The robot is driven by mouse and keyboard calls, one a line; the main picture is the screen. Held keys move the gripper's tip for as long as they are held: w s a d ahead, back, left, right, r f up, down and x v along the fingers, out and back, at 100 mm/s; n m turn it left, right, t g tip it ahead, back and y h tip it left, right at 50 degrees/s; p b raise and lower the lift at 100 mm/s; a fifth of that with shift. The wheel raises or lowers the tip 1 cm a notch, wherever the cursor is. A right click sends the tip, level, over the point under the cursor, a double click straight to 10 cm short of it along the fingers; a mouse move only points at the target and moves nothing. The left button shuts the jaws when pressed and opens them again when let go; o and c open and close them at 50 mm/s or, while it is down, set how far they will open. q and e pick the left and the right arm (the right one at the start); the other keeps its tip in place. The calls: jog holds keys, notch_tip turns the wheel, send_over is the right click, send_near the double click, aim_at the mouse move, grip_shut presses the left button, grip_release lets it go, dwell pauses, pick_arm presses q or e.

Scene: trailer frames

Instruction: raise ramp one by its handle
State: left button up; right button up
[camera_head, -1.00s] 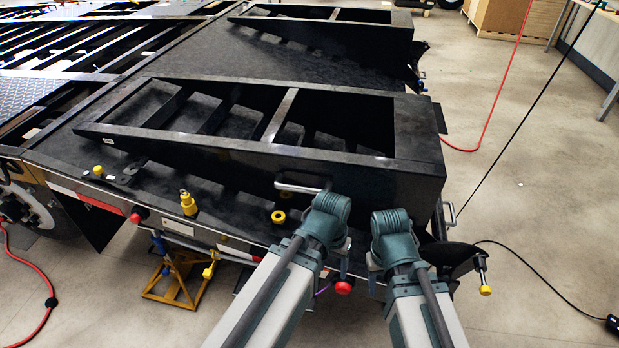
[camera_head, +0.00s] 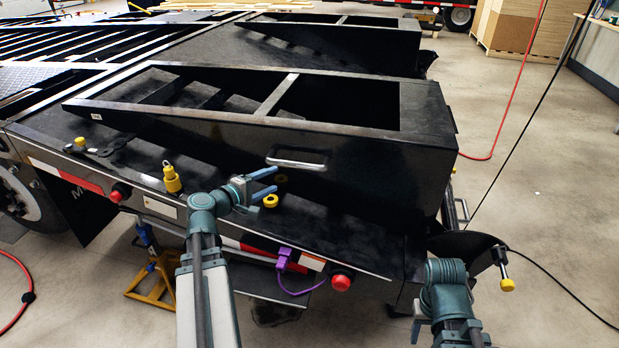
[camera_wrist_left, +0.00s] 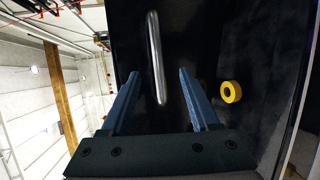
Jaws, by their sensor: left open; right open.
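Ramp one looks to be the nearer black wedge-shaped frame (camera_head: 380,165), lying flat on the trailer deck. Its silver bar handle (camera_head: 297,163) is on the side facing me. My left gripper (camera_head: 270,183) is open and empty, just left of and below the handle, its two blue fingers pointing toward the ramp side. In the left wrist view the handle (camera_wrist_left: 155,58) stands ahead, in line with the gap between the open fingers (camera_wrist_left: 158,88), not touched. My right gripper (camera_head: 447,335) is low at the bottom right, clear of the ramp; its fingertips are mostly out of frame.
A second ramp (camera_head: 345,42) lies behind. A yellow ring (camera_head: 270,201) and a yellow bottle-like piece (camera_head: 172,178) are on the deck edge. A purple plug and cable (camera_head: 285,262) and a red light (camera_head: 341,281) are below. Open floor lies to the right.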

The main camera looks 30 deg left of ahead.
aim_at(294, 166)
pick_arm(q)
jog(key=shift+n, duration=0.3)
jog(key=b+x, duration=0.1)
jog(key=x, duration=0.3)
jog(key=a+x, duration=0.1)
jog(key=x, duration=0.4)
jog(key=b+x, duration=0.1)
jog(key=x, duration=0.3)
jog(key=shift+w+a+r+b, duration=0.1)
jog(key=shift+w+b, duration=0.2)
jog(key=shift+w, duration=0.05)
grip_shut()
dwell(0.8)
